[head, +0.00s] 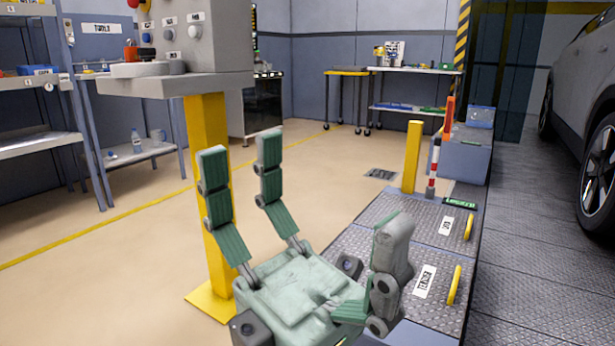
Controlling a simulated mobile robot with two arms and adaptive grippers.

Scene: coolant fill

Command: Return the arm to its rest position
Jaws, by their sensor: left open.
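My left gripper (318,186) is in the lower middle of the head view, close to the camera. It has a pale green palm and dark green finger pads. Two fingers point up on the left and a thicker one stands on the right, spread wide apart. It is open, with nothing between the fingers. It appears in front of the yellow post's lower part and the metal floor plates. My right gripper is not in view.
A yellow post (208,170) carries a grey control box (205,40) at the left. Shelves (35,140) stand at the far left. Treadplate covers with yellow handles (400,235) and a short yellow post (412,157) are at the right. A car (585,95) stands far right. The middle floor is clear.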

